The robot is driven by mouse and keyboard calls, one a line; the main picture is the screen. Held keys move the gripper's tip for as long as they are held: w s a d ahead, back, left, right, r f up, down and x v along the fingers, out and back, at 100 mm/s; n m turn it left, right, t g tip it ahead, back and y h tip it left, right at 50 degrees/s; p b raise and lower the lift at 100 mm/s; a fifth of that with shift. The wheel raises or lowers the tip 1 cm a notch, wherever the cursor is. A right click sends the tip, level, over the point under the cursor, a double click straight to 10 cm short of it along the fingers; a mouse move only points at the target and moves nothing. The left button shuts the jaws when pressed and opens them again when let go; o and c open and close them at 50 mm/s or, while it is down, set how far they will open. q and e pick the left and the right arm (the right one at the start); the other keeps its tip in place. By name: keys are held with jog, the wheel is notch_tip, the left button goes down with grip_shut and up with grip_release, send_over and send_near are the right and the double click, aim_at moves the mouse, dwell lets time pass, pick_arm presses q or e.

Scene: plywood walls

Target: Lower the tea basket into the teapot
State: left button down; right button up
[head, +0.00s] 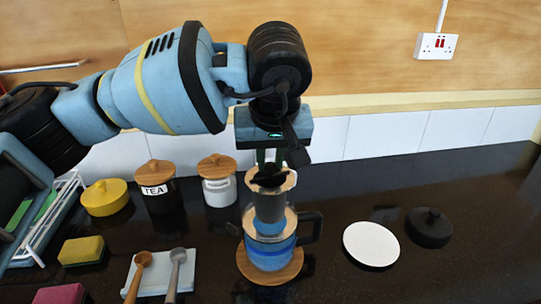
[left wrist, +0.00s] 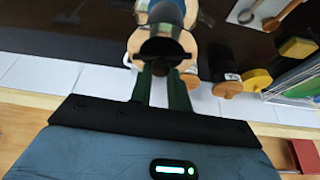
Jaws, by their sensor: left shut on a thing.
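The tea basket (head: 270,207) is a grey cylinder with a pale wooden-looking rim and a dark top. My left gripper (head: 270,163) is shut on it from above. In the left wrist view the gripper's green fingers (left wrist: 163,90) reach to the basket's rim (left wrist: 136,42). The basket hangs upright over the teapot (head: 270,254), a glass pot with a blue band and a dark handle on its right. The basket's lower end is at the teapot's mouth; how deep it sits is hard to tell. The teapot stands on a round wooden trivet (head: 270,277). My right gripper is not in view.
A white disc (head: 371,244) and a black lid (head: 430,227) lie to the right. Left stand a yellow pot (head: 105,197), a TEA jar (head: 157,185), a white jar (head: 218,182), and a spoon rest (head: 155,273) with two spoons. Dark counter is free at front right.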

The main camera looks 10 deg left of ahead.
aim_at(271, 191)
pick_arm(q)
jog(key=shift+f, duration=0.2)
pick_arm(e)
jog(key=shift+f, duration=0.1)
pick_arm(q)
jog(key=shift+f, duration=0.9)
jog(key=shift+f+b, duration=0.6)
jog(key=shift+f, duration=0.75)
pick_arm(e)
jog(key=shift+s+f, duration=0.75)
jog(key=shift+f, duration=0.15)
pick_arm(q)
jog(key=shift+f, duration=0.1)
jog(key=shift+f, duration=0.6)
jog(key=shift+f+b, duration=0.4)
jog(key=shift+f, duration=0.5)
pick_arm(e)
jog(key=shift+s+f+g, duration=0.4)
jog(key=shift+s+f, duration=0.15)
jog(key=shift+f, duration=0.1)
